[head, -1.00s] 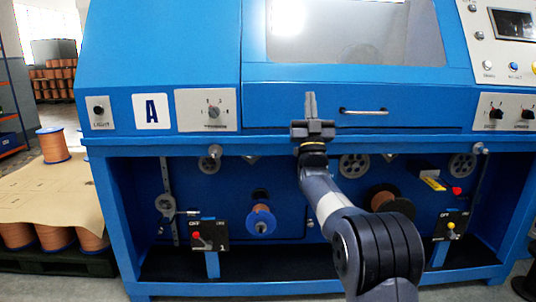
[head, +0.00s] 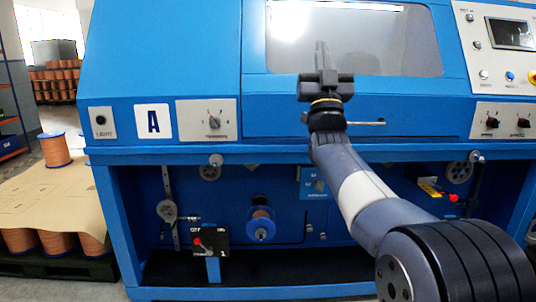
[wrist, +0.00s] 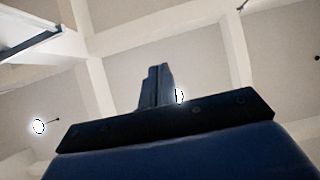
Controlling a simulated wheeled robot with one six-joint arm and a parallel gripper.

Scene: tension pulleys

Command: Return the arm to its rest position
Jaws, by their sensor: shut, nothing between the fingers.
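My gripper (head: 321,58) points upward in front of the blue machine's window in the head view. Its fingers are together with nothing between them. In the wrist view my gripper (wrist: 157,85) also shows its fingers closed, against the ceiling. My arm rises from the lower right of the head view, over the machine's front, and is apart from any knob or pulley as far as I can tell.
The blue machine (head: 210,60) fills most of the head view. A blue-rimmed spool (head: 261,224) and a red-knobbed switch box (head: 209,242) sit in its lower bay. A door handle (head: 366,123) lies behind my wrist. Copper spools (head: 55,150) stand at left.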

